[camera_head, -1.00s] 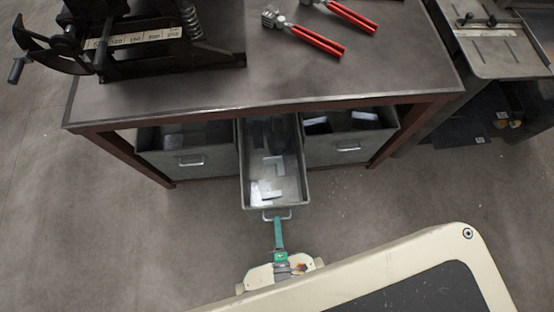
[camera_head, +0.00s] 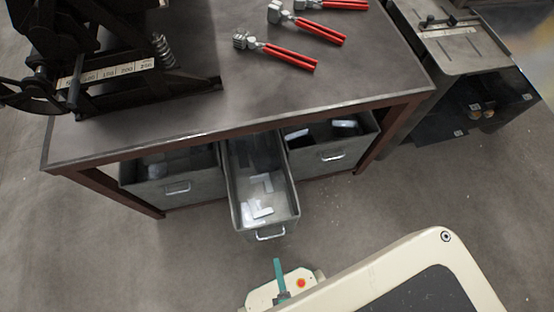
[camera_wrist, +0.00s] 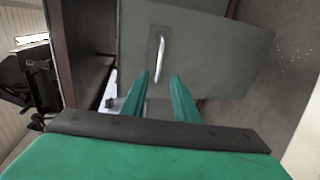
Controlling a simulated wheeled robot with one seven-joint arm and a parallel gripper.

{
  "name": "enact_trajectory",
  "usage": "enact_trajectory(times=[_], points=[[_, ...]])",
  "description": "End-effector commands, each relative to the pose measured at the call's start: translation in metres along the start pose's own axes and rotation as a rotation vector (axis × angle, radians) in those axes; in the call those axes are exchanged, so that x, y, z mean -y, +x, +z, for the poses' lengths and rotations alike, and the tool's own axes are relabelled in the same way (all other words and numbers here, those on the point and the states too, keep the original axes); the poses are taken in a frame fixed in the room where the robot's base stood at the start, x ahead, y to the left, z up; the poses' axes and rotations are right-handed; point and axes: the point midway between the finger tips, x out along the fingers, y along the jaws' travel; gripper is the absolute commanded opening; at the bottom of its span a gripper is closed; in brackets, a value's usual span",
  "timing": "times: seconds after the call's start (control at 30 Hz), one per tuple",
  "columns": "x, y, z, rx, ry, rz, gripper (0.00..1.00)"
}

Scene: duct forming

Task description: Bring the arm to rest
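My gripper (camera_head: 279,268) is low in front of the workbench, at the bottom of the head view, with part of it hidden by my own body. In the wrist view my gripper (camera_wrist: 158,98) has two green fingers standing apart with nothing between them. The middle drawer (camera_head: 236,205) is pulled out from under the bench. Its handle (camera_head: 270,236) is beyond the fingertips with a gap between; the handle also shows in the wrist view (camera_wrist: 160,58). Pale metal pieces (camera_head: 258,208) lie inside the drawer.
The workbench (camera_head: 330,85) carries red-handled hand tools (camera_head: 290,57) and a black machine (camera_head: 90,60). A second machine table (camera_head: 450,45) is at the upper right. Floor (camera_head: 130,260) is clear at lower left.

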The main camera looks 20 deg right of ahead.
Motion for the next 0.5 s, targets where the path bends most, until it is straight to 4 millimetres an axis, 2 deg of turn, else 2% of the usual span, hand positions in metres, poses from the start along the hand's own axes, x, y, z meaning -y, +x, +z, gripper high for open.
enact_trajectory(times=[0.33, 0.43, 0.5], points=[[-0.003, 0.000, 0.000, -0.001, 0.015, 0.001, 0.27], [-0.017, 0.000, 0.000, -0.008, 0.080, 0.000, 0.27], [-0.035, 0.000, -0.001, -0.018, 0.161, -0.001, 0.27]])
